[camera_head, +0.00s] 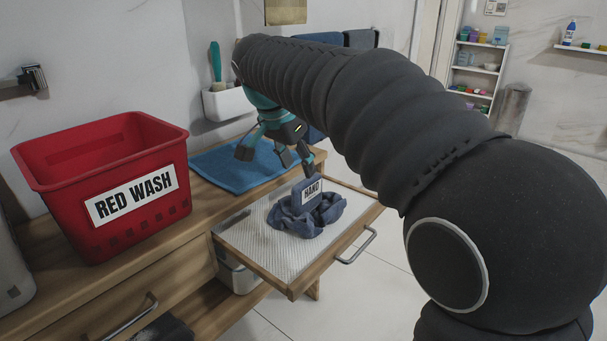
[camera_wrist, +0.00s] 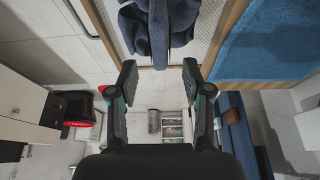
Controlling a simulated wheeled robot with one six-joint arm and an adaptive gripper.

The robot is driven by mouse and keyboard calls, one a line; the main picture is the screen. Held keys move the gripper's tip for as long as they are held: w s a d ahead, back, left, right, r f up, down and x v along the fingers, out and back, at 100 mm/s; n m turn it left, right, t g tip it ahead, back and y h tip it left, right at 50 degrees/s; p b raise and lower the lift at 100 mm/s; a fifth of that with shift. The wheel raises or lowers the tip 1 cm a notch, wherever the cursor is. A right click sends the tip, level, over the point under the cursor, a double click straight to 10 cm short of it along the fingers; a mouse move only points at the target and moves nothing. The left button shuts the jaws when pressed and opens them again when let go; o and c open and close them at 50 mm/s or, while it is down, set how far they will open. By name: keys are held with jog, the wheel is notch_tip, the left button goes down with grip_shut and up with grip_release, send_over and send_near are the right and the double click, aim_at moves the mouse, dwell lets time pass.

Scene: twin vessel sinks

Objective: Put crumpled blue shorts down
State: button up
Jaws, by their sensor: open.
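The crumpled blue shorts (camera_head: 285,218) lie in a heap on the white ribbed liner of a pulled-out wooden drawer tray (camera_head: 237,246). My gripper (camera_head: 277,156) is open and empty, above the counter and tray, behind the shorts in the head view. In the wrist view the shorts (camera_wrist: 133,28) are at the top edge, partly cut off, beyond the open fingertips (camera_wrist: 160,70) and apart from them.
A red basket labelled "RED WASH" (camera_head: 60,160) stands on the wooden counter at left. A blue towel (camera_head: 238,163) lies flat behind the tray. A white wall holder (camera_head: 228,103) is behind it. The tray's metal handle (camera_head: 358,246) sticks out over open floor.

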jog(key=shift+p+v, duration=0.3)
jog(key=shift+v, duration=2)
jog(key=s+d+f+n+y, duration=0.2)
jog(key=s+d+f+n, duration=0.2)
jog(key=s+d, duration=0.8)
jog(key=s+d+f+n+t, duration=0.1)
jog(key=s+d+f, duration=0.3)
jog(key=s+f, duration=0.2)
jog(key=s+d+f+n+t, duration=0.1)
jog(key=s+d+f+n, duration=0.1)
jog(key=s+f, duration=0.4)
jog(key=shift+s+d+n+y, duration=0.3)
jog(key=shift+s+d+y, duration=0.15)
jog(key=shift+d, duration=0.45)
notch_tip(320, 180, up, 4)
jog(key=p, duration=0.3)
jog(key=shift+f+p, duration=0.2)
jog(key=shift+p, duration=0.1)
